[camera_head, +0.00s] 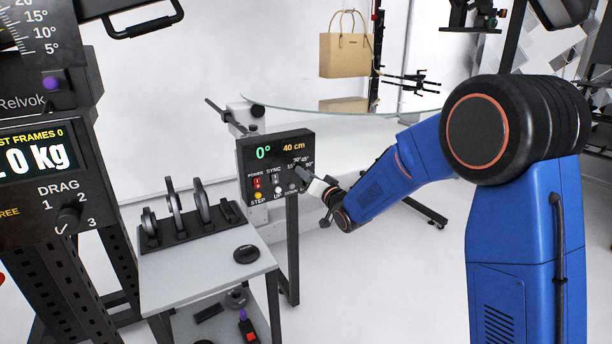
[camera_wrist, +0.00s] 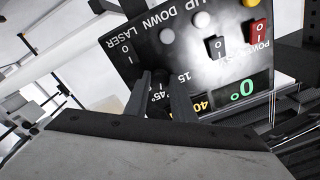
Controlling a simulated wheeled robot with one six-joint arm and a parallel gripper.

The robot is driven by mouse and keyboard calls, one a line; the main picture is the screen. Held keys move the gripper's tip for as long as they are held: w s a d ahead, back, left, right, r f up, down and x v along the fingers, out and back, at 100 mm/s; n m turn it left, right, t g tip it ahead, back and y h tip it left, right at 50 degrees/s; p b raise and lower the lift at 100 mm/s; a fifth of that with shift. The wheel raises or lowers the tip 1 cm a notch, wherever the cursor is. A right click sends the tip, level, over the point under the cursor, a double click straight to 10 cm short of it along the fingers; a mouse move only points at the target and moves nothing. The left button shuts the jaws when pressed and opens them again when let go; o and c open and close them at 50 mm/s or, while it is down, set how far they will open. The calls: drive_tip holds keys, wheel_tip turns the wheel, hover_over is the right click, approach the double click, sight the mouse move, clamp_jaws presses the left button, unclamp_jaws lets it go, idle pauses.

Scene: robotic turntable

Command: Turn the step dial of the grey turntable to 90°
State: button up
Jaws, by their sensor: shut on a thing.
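The dark control box (camera_head: 275,165) on a stand shows a green 0° and an orange 40 cm. Its step dial has marks including 15, 45 and 90°; which mark it points at cannot be told. My gripper (camera_head: 308,182) reaches the box's right side from the right. In the wrist view the panel (camera_wrist: 190,50) appears upside down, and my gripper (camera_wrist: 160,98) has its two fingers on either side of the dark step dial (camera_wrist: 160,78), shut on it. The fingers hide part of the dial and scale. A round glass-like turntable plate (camera_head: 290,103) carries a tan handbag (camera_head: 346,55).
A grey cart (camera_head: 205,270) with a black rack stands left of the box. A black scale-like console (camera_head: 45,180) stands at far left.

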drive_tip(key=m, duration=1.1)
drive_tip(key=shift+m+h, duration=0.4)
idle(0.3)
drive_tip(key=o, duration=1.1)
drive_tip(key=shift+c, duration=0.2)
drive_tip(key=v, duration=1.7)
drive_tip(key=shift+s+f, duration=0.25)
